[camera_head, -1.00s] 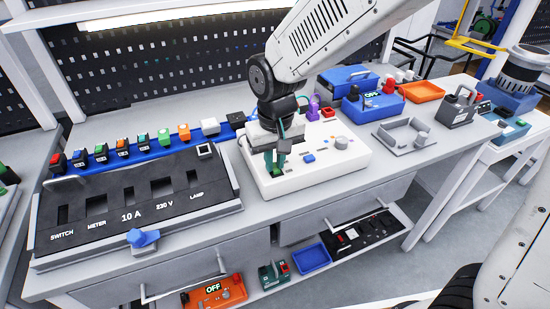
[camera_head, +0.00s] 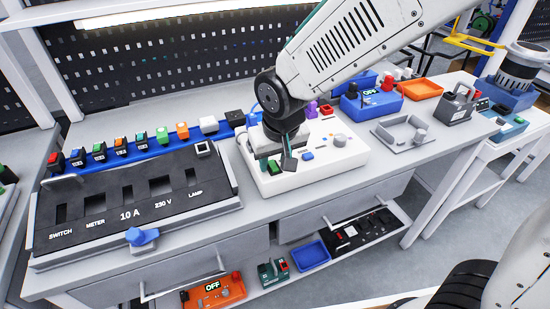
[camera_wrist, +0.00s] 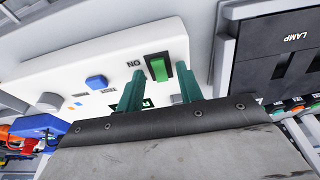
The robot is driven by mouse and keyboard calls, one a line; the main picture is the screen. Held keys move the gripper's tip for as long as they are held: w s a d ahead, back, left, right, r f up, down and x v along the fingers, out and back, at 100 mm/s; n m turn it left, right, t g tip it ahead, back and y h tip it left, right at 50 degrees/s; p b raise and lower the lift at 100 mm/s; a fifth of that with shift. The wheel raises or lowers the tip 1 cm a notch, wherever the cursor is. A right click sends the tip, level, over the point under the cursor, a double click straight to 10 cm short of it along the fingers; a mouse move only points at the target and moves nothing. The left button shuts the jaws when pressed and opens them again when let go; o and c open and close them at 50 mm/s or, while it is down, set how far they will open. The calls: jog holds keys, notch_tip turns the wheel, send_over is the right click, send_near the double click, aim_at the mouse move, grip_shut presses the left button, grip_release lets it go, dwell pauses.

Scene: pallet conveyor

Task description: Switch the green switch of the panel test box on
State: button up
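The panel test box (camera_head: 335,160) is a white box on the bench, also at the top left of the wrist view (camera_wrist: 60,70). Its green rocker switch (camera_wrist: 159,68) sits in a black frame near the box edge, beside the upside-down ON label (camera_wrist: 133,64). My gripper (camera_wrist: 161,80) has two teal fingers set apart, one on each side of the switch in the picture, with nothing held. I cannot tell whether either finger touches it. In the head view my gripper (camera_head: 281,164) is low over the left part of the box and partly hides the switch.
A grey fixture (camera_head: 404,135) and a blue box marked OFF (camera_head: 371,103) stand to the right.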

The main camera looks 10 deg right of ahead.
aim_at(278, 176)
jog(key=v, duration=0.7)
jog(key=shift+r, duration=0.35)
jog(key=shift+s, duration=0.15)
jog(key=s+d+r+m, duration=0.1)
jog(key=s+d+r, duration=0.1)
jog(key=s+d, duration=0.6)
jog(key=s+d+r+m+g, duration=0.1)
jog(key=s+d+r+m, duration=0.1)
jog(key=s+d, duration=0.7)
jog(key=d+r, duration=0.1)
jog(key=d, duration=0.2)
jog(key=shift+s+d+h, duration=0.2)
jog(key=shift+h, duration=0.2)
dwell(0.4)
